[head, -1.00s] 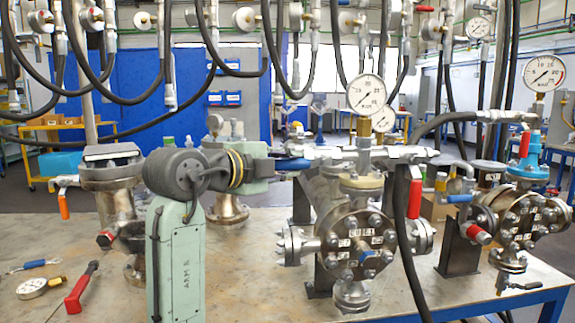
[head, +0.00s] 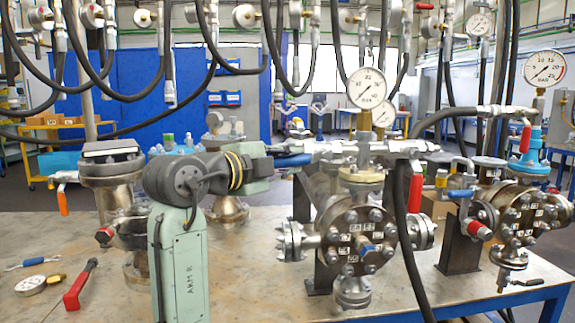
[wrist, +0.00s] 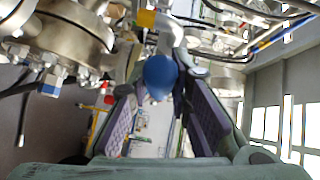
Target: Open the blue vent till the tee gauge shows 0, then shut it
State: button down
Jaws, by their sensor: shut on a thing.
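The blue vent handle (head: 293,160) sits on the left end of the horizontal pipe tee above the middle flanged vessel (head: 355,228). In the wrist view the rounded blue handle (wrist: 161,76) lies at the tips of my gripper's purple-padded fingers. My gripper (head: 277,161) is shut on it, partly hidden behind my own wrist in the head view. The tee gauge (head: 367,88), a white round dial, stands upright on the tee above the vessel. Its needle is too small to read surely.
A right vessel (head: 520,220) carries another gauge (head: 544,68), a red handle (head: 526,138) and a blue lever (head: 460,194). A black hose hangs in front of the middle vessel.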

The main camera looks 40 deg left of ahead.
jog(key=w+d+f+n+t+y+b, duration=0.2)
jog(key=n+y+b, duration=0.4)
jog(key=n, duration=0.5)
jog(key=w+d+f+n+t+y+b, duration=0.2)
jog(key=w+d+f+n+y+b, duration=0.1)
jog(key=n+y, duration=0.6)
jog(key=shift+w+d+f+n+b, duration=0.25)
jog(key=shift+w+f+n+b, duration=0.4)
jog(key=shift+f+n+b, duration=0.75)
jog(key=shift+r+y, duration=0.2)
jog(key=shift+y, duration=0.2)
jog(key=c, duration=1.5)
grip_release()
jog(key=shift+o, duration=0.2)
jog(key=v, duration=1.2)
